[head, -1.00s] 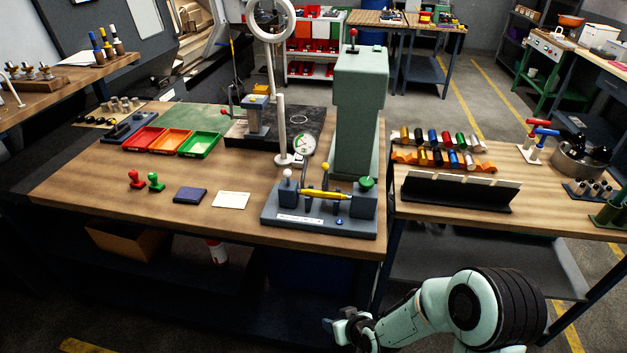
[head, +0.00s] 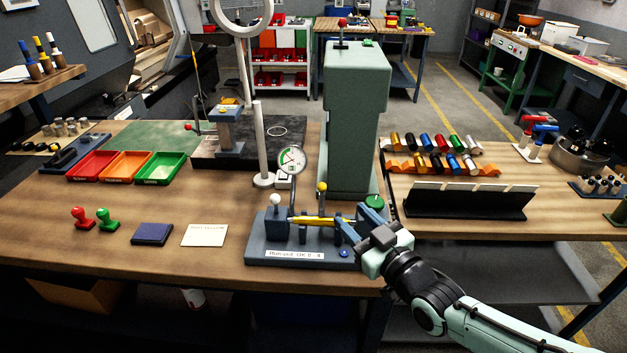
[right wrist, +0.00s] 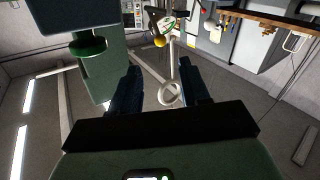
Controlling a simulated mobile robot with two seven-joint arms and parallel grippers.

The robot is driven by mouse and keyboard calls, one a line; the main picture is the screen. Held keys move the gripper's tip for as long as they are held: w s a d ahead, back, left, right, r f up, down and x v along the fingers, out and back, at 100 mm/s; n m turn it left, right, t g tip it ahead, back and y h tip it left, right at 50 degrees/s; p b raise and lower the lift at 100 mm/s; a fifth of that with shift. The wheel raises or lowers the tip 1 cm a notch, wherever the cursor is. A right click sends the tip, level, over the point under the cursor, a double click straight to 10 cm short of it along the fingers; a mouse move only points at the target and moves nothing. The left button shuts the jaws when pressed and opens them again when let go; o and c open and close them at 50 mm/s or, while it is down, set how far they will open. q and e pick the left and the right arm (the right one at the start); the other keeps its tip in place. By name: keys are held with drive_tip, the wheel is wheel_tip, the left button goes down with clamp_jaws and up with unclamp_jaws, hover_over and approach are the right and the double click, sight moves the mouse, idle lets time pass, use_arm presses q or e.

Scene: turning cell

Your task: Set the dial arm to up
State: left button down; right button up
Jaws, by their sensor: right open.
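The round dial gauge (head: 291,160), white with green and red on its face, stands raised on a thin dark arm (head: 292,193) above the grey bench fixture (head: 262,250). A yellow ball knob (head: 321,187) is on a short stem just right of it, and a yellow spindle lies across the fixture below. In the right wrist view the dial (right wrist: 168,24) and yellow knob (right wrist: 159,42) show beyond my fingers. My right gripper (head: 351,222) is open and empty, at the fixture's right part, right of the dial and the yellow knob. My left gripper is out of view.
A tall green press (head: 352,120) stands behind, and a white ring-lamp post (head: 261,145) is behind left. Stamps, a dark pad (head: 152,234) and a card (head: 205,235) lie left.

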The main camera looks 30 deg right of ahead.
sight(324, 190)
drive_tip(key=w, duration=0.4)
drive_tip(key=w+p, duration=0.1)
drive_tip(key=w, duration=0.7)
drive_tip(key=shift+w+a+p, duration=0.25)
drive_tip(key=shift+a+p, duration=0.05)
clamp_jaws()
